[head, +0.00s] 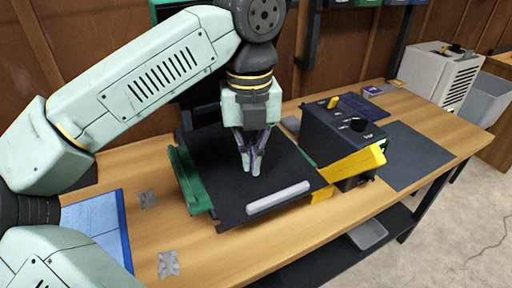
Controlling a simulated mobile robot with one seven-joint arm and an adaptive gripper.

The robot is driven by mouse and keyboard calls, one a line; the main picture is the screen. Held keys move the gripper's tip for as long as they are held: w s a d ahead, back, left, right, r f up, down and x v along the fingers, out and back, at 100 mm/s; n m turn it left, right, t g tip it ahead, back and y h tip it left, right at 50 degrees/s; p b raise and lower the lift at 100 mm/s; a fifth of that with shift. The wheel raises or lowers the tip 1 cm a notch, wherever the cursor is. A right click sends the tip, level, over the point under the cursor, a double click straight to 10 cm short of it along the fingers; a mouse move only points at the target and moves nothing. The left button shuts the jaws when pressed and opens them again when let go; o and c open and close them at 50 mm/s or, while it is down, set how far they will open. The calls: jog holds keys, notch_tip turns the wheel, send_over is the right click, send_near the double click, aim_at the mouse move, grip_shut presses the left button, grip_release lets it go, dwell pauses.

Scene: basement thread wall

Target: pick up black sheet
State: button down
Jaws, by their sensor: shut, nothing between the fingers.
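A flat black sheet (215,182) lies at the middle of the workbench, over a green part that shows at its left side. A light grey bar (278,198) lies near the front edge of this sheet. My gripper (250,172) points down over the middle of the sheet with its fingers together and nothing between them. I cannot tell whether the fingertips touch the sheet. A second flat, dark sheet or mat (418,155) lies at the bench's right side, apart from my gripper. My arm hides part of the bench behind the middle sheet.
A dark box with a knob (340,130) and a yellow part (355,163) stand right of the middle sheet. A blue-edged panel (98,225) and two grey patches (168,264) lie at the left. The wooden bench's (235,262) front strip is mostly clear.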

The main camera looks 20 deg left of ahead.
aim_at(252, 195)
notch_tip(252, 195, down, 7)
jog(key=shift+f+p, duration=0.2)
jog(key=shift+p, duration=0.55)
jog(key=shift+d, duration=0.1)
